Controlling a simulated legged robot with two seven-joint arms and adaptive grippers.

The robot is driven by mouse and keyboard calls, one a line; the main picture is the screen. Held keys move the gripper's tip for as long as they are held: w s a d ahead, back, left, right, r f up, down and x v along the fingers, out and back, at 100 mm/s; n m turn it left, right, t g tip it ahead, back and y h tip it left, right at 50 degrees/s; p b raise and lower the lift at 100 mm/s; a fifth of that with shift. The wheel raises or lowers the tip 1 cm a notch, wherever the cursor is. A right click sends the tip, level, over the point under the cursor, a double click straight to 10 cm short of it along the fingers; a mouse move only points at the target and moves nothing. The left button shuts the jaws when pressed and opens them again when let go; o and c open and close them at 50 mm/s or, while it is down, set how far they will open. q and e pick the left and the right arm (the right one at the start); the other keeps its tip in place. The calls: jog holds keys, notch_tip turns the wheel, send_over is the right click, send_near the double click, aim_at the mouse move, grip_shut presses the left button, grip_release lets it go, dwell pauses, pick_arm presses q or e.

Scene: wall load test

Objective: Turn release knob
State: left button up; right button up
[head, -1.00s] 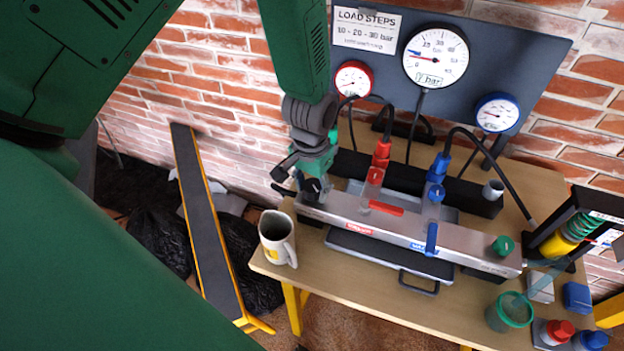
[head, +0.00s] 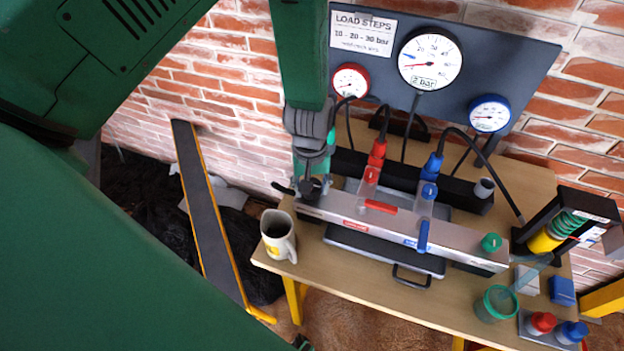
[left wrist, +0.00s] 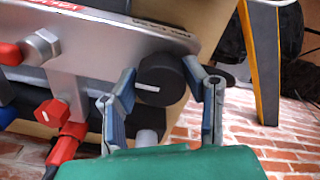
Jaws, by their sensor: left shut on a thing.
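A round black knob (left wrist: 161,80) with a white line on its face sits at the end of the silver manifold block (left wrist: 95,45). My left gripper (left wrist: 164,98) has one finger on each side of this knob and is shut on it. In the head view my left gripper (head: 311,188) is at the manifold's left end, where it largely hides the knob. The manifold (head: 400,231) lies across the bench, with a red lever (head: 380,206), a blue lever (head: 423,236) and a green knob (head: 491,242) on it. My right gripper is not in view.
A mug (head: 278,236) stands close to the manifold's left end. Hoses rise behind the manifold to a gauge panel (head: 530,60) with a large white gauge (head: 430,62). A green cup (head: 497,304) and red and blue caps stand at the right.

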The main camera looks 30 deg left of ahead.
pick_arm(q)
jog(key=shift+w+a+r, duration=0.1)
jog(key=shift+w+r, duration=0.05)
jog(key=shift+w, duration=0.2)
jog(key=o, duration=1.2)
jog(key=shift+c, duration=0.2)
jog(key=shift+s, duration=0.1)
jog(key=shift+r, duration=0.2)
notch_tip(320, 180, up, 11)
jog(key=shift+r, duration=0.15)
